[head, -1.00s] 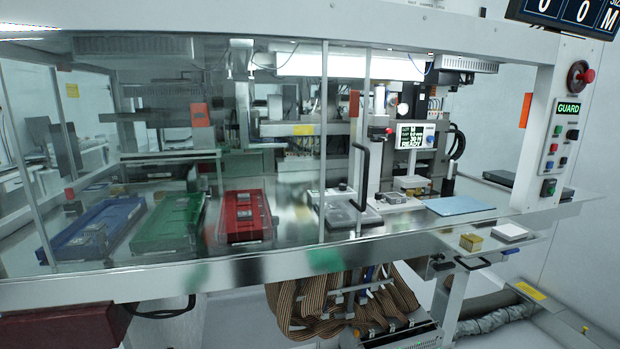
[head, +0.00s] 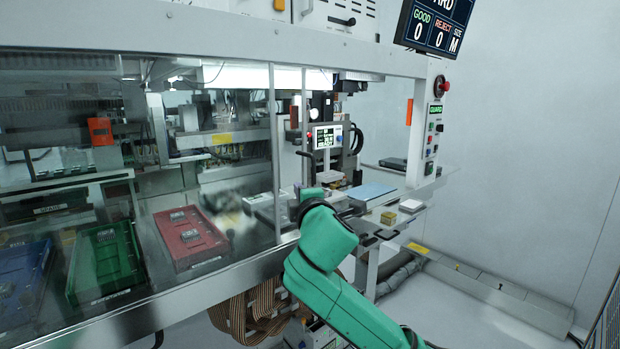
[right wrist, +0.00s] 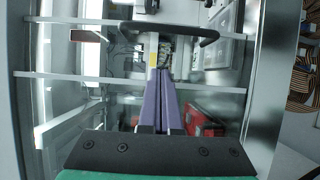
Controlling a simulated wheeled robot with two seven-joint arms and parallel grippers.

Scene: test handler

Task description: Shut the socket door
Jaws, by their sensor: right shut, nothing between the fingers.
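The door (head: 289,130) is a clear panel in a metal frame at the front of the machine, with a dark upright handle (head: 304,160) at its right edge. Right of it the front is open, with no panel visible. My right arm reaches up in front of the sill, its hand close to the handle's lower end; its fingers are hidden in the head view. In the right wrist view my right gripper (right wrist: 164,74) is shut and empty, purple fingers together. The dark handle (right wrist: 190,28) lies crosswise beyond the fingertips; I cannot tell whether they touch. My left gripper is out of view.
Behind the glass lie red (head: 190,238), green (head: 104,262) and blue (head: 22,280) trays. A blue mat (head: 371,192) lies in the open part. A gold block (head: 388,218) and a white block (head: 411,205) sit on the front ledge. A control post (head: 434,130) stands right.

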